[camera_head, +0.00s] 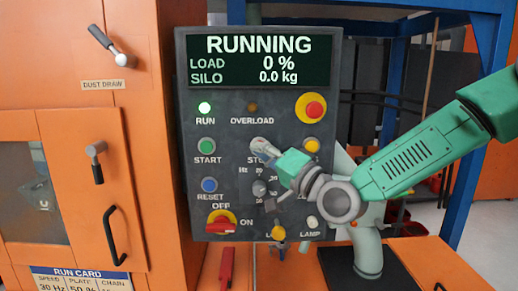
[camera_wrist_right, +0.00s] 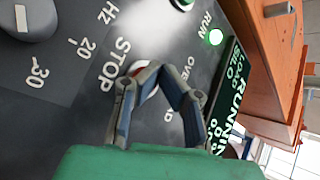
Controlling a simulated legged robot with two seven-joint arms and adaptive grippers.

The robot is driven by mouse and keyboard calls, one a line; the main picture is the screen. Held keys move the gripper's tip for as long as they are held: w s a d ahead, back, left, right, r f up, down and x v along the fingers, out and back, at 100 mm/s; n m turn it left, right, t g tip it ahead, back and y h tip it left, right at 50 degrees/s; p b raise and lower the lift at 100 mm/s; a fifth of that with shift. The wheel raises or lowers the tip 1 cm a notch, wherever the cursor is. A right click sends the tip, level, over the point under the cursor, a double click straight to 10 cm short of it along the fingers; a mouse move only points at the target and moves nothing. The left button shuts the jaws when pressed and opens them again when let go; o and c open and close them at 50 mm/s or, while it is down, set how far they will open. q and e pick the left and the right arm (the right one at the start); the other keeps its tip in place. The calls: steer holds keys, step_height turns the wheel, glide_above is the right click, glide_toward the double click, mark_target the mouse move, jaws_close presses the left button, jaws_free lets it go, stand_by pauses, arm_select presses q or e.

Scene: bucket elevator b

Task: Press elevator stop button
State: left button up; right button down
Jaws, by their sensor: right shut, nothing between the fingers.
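The dark control panel (camera_head: 228,113) carries a screen (camera_head: 259,58) reading RUNNING, load 0 %, silo 0.0 kg. My right gripper (camera_head: 258,146) is shut and empty, over the spot by the STOP label, and hides the stop button in the head view. In the right wrist view, the stop button (camera_wrist_right: 149,92) shows partly as a red and white piece behind my right gripper's fingers (camera_wrist_right: 157,69), beside the STOP label. I cannot tell whether the fingertips touch it. My left gripper is out of view.
The green RUN lamp (camera_head: 205,108) is lit. Near the gripper are the green START button (camera_head: 206,146), blue RESET button (camera_head: 209,185), red emergency button (camera_head: 314,109) and red rotary switch (camera_head: 221,221). An orange cabinet (camera_head: 62,120) with handles stands left; blue frame posts (camera_head: 479,120) stand right.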

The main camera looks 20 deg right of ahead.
steer(key=shift+s+a, duration=0.1)
steer(key=shift+s, duration=0.6)
steer(key=shift+s+a, duration=0.25)
steer(key=shift+s, duration=0.55)
steer(key=shift+s+a, duration=0.2)
steer(key=shift+s, duration=0.6)
steer(key=shift+s+a, duration=0.25)
steer(key=shift+s, duration=0.55)
steer(key=shift+f, duration=0.15)
steer(key=s+f+n+g+h+b, duration=0.1)
steer(key=s+f+g, duration=0.2)
steer(key=f, duration=0.8)
steer(key=s+f+n+g+h+b, duration=0.1)
steer(key=s+f+g+h, duration=0.2)
steer(key=f, duration=0.9)
steer(key=s+f+n+g+b, duration=0.1)
steer(key=s+f+g, duration=0.25)
steer(key=f, duration=0.75)
steer(key=s+d+f+n+g+h, duration=0.1)
steer(key=s+d+f+g, duration=0.3)
steer(key=s+f, duration=0.5)
steer(key=s+d+f+n+g+h+b, duration=0.1)
steer(key=s+d+f+g+h, duration=0.3)
steer(key=s, duration=1.2)
steer(key=d+f+n, duration=0.1)
steer(key=d+f, duration=0.3)
steer(key=f, duration=0.1)
steer(key=shift+f+n+h+b, duration=0.3)
steer(key=shift+f, duration=0.05)
